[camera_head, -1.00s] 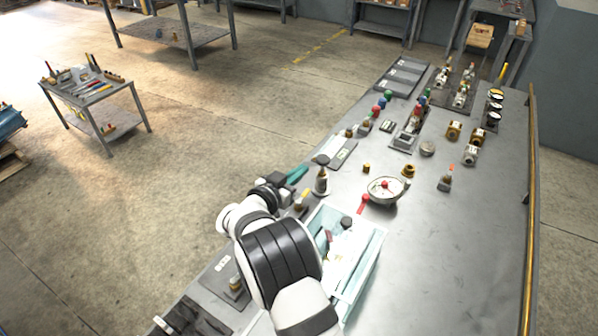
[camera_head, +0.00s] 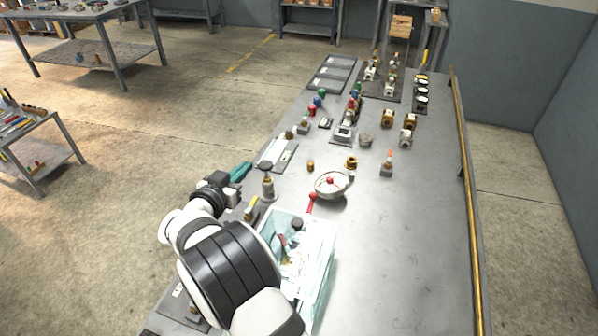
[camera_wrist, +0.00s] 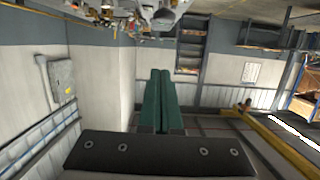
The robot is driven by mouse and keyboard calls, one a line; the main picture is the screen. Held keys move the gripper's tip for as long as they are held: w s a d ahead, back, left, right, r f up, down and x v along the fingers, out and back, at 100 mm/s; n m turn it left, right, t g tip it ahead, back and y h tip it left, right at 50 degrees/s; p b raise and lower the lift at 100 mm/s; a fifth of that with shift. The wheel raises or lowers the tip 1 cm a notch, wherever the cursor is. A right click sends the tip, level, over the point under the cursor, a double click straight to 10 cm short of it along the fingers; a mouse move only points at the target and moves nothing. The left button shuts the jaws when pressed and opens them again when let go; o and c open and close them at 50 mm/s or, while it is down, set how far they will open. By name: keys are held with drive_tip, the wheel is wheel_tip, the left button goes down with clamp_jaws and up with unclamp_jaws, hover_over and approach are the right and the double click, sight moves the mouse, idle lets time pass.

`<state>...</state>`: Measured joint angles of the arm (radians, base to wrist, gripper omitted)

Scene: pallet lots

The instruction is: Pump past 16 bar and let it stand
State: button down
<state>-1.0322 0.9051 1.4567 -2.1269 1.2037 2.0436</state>
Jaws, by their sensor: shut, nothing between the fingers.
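A round pale dish-like piece (camera_head: 326,191) with a red knob stands on the bench. A red-ended handle (camera_head: 312,203) points from it toward an open pale-blue box (camera_head: 316,262). I cannot tell which part is the pump, and no pressure reading is legible. Dark round-faced pieces that may be gauges (camera_head: 421,90) stand at the far right of the bench. My gripper (camera_head: 241,170), with green fingers, is over the bench's left edge, left of a small grey upright fitting (camera_head: 268,188). In the wrist view my gripper (camera_wrist: 158,75) is shut and empty.
Several valves and brass fittings (camera_head: 387,119) crowd the far bench. A small block with an orange top (camera_head: 387,166) stands right of the dish. The bench's right front (camera_head: 410,250) is clear. A yellow rail (camera_head: 464,170) runs along its right edge.

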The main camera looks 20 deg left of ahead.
drive_tip(key=w+f, duration=0.6)
drive_tip(key=w, duration=0.3)
drive_tip(key=shift+w+f, duration=0.3)
drive_tip(key=shift+w, duration=0.05)
drive_tip(key=shift+f, duration=1.9)
drive_tip(key=shift+r, duration=0.1)
drive_tip(key=s+r, duration=0.6)
drive_tip(key=s, duration=0.3)
drive_tip(key=shift+s+r, duration=0.25)
drive_tip(key=shift+s, duration=0.1)
